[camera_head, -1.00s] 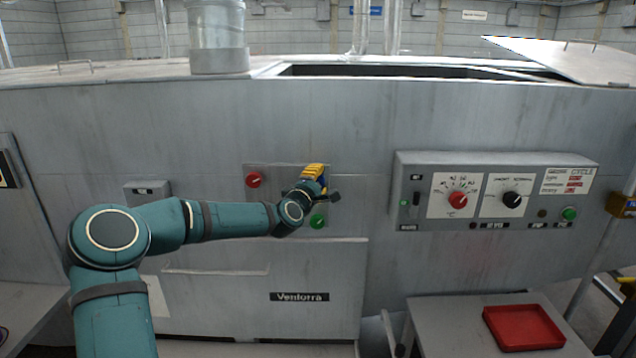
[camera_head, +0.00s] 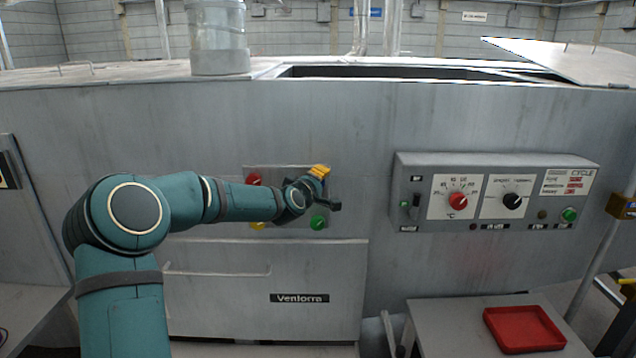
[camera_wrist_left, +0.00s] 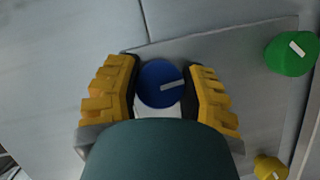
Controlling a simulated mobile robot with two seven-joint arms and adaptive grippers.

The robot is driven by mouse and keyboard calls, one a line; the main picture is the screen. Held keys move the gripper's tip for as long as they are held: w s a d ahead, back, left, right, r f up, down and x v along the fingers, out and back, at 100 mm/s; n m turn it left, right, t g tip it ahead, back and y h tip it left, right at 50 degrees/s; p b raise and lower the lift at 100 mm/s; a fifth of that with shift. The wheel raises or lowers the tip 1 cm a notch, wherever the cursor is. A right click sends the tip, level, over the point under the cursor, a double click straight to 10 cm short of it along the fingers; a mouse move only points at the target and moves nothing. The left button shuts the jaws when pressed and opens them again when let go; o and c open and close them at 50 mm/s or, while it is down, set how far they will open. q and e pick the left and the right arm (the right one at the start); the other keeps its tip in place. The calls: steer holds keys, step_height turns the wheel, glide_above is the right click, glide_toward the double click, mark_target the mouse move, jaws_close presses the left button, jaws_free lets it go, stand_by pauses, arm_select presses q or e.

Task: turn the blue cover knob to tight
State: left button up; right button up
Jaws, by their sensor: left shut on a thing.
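The blue cover knob (camera_wrist_left: 158,84) shows in the left wrist view, round with a white mark pointing to the right and slightly up. My left gripper (camera_head: 318,178) is at the small knob panel on the machine front. In the left wrist view its two yellow-padded fingers (camera_wrist_left: 161,82) are on either side of the blue knob, shut on it. In the head view the gripper and wrist hide the blue knob. My right gripper is in neither view.
A red knob (camera_head: 254,179), a yellow knob (camera_head: 257,225) and a green knob (camera_head: 318,222) surround my left wrist on the panel (camera_head: 285,168). A control box (camera_head: 400,165) juts out to the right. A red tray (camera_head: 523,328) lies on a table at lower right.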

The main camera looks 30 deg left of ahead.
arm_select(q)
steer(key=shift+r, duration=0.15)
steer(key=o, duration=1.2)
steer(key=shift+s, duration=0.1)
steer(key=v, duration=1.1)
steer(key=shift+s+d, duration=0.2)
steer(key=shift+s, duration=0.2)
